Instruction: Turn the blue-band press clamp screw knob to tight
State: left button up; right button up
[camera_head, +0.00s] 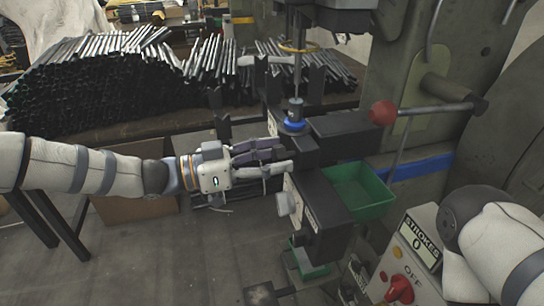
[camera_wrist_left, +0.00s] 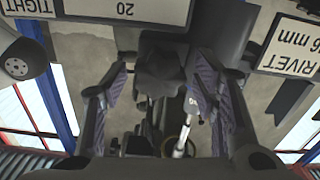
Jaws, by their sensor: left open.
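The press has a blue band (camera_head: 420,166) across its green-grey body. My left gripper (camera_head: 288,156) is open, with its fingertips at the dark block of the press. In the left wrist view a dark lobed knob (camera_wrist_left: 160,74) lies between the two spread fingers (camera_wrist_left: 165,95); I cannot tell whether they touch it. In the head view that knob is hidden by the gripper. An upside-down TIGHT label (camera_wrist_left: 27,8) shows at the top left of the wrist view. My right arm shows at the right, but its gripper is out of view.
A red ball-ended lever (camera_head: 383,112) sticks out from the press. A green bin (camera_head: 358,192) sits right of the block. A pale knob (camera_head: 286,204) is on the block below the gripper. A control box (camera_head: 408,262) stands lower right. Black bars (camera_head: 110,88) are piled behind.

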pick_arm(q)
jog(key=c, duration=1.2)
jog(key=shift+o, duration=0.2)
